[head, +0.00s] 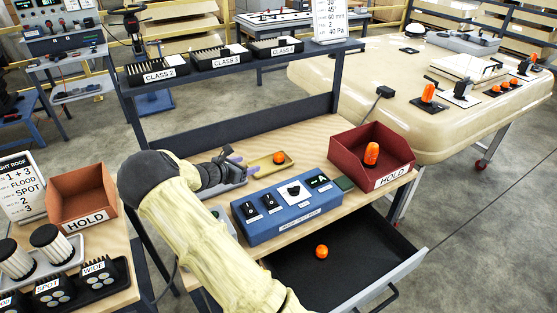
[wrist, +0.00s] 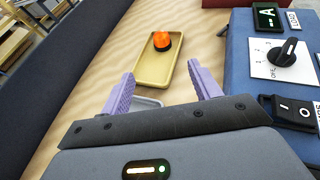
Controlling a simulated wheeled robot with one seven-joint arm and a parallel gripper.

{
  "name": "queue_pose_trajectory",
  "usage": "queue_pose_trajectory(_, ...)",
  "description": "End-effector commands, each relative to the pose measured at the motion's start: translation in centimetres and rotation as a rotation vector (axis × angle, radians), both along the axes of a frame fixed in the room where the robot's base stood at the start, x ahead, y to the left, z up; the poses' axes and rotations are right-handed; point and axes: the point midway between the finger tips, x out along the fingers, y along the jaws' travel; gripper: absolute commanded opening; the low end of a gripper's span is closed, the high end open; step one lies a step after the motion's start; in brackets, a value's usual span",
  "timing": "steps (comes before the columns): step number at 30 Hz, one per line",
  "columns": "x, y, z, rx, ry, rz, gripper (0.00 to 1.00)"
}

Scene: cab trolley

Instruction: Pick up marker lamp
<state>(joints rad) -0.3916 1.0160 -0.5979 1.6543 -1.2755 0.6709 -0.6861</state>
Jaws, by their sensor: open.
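An orange lamp with a dark base stands in a shallow yellow tray on the wooden trolley top; the lamp (head: 279,157) also shows in the wrist view (wrist: 161,40), and the tray (head: 257,166) shows there too (wrist: 150,80). Another orange lamp (head: 371,154) stands in the red HOLD bin (head: 398,157), and one more (head: 322,251) lies in the open drawer (head: 300,268). Which one is the marker lamp is not labelled. My gripper (head: 236,163) is open and empty, its purple fingers pointing toward the yellow tray (wrist: 166,84). The lamp there is beyond the fingertips, not touched.
A blue switch box (head: 283,222) stands close to the right of my gripper. A grey tray (head: 222,187) lies partly under it. A dark upright panel (head: 235,128) borders the back of the trolley. Several orange lamps (head: 428,93) sit on the cream cab roof.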

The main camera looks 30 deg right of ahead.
Motion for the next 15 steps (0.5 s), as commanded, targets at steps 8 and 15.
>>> queue_pose_trajectory(8, 0.6, -2.1, -0.8, -0.001, 0.003, -0.002, 0.62)
queue_pose_trajectory(15, 1.9, -5.9, -2.4, -0.001, 0.000, -0.003, 0.62)
